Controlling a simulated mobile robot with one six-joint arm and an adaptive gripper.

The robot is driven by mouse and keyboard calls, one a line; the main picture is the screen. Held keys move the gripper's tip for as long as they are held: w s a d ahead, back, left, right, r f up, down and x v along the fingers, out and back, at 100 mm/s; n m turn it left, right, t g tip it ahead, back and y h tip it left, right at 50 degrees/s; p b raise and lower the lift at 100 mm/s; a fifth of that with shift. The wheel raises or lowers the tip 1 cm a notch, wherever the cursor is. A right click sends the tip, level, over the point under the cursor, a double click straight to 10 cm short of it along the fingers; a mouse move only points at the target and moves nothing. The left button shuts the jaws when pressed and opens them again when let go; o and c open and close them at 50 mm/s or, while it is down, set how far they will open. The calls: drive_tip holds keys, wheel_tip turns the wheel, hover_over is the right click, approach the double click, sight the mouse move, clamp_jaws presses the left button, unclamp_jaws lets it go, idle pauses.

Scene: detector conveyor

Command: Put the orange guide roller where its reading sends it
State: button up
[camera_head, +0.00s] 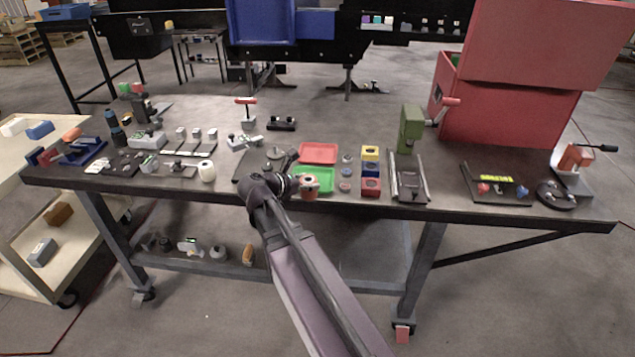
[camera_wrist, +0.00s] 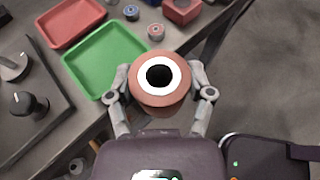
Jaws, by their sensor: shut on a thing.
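My gripper (camera_wrist: 160,97) is shut on the orange guide roller (camera_wrist: 163,108), an orange-brown cylinder with a white ring and dark bore on its top. In the head view the roller (camera_head: 309,188) shows at the end of my arm, near the bench's front edge. In the wrist view it is in front of the green tray (camera_wrist: 108,62), covering part of the view of its right corner. The red tray (camera_wrist: 73,20) lies beyond the green one. A dark instrument with knobs (camera_wrist: 30,104) stands left of the green tray; I cannot read any display on it.
Small round parts (camera_wrist: 156,31) lie right of the trays. Yellow, blue and red blocks (camera_head: 370,153) stand further right, then a green press (camera_head: 410,128). The bench's left side is crowded.

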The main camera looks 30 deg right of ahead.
sight(303, 169)
drive_tip(key=shift+a, duration=0.15)
drive_tip(key=shift+w+a+f+b, duration=0.1)
drive_tip(key=shift+a+f+b, duration=0.1)
drive_tip(key=shift+f+b, duration=0.45)
drive_tip(key=shift+w+a+f+b, duration=0.1)
drive_tip(key=shift+a+f+b, duration=0.05)
drive_tip(key=shift+f+b, duration=0.5)
drive_tip(key=w+d, duration=0.2)
drive_tip(key=w, duration=0.2)
drive_tip(key=w+d+f+b, duration=0.1)
drive_tip(key=w+d, duration=0.1)
drive_tip(key=w, duration=0.3)
drive_tip(key=w+d, duration=0.2)
drive_tip(key=w, duration=0.2)
drive_tip(key=shift+w+f, duration=0.15)
drive_tip(key=shift+w, duration=0.1)
drive_tip(key=shift+w+d, duration=0.15)
drive_tip(key=shift+w, duration=0.4)
drive_tip(key=shift+w+f+b, duration=0.1)
drive_tip(key=shift+f+b, duration=0.25)
drive_tip(key=shift+b, duration=0.15)
drive_tip(key=shift+f+b, duration=1.45)
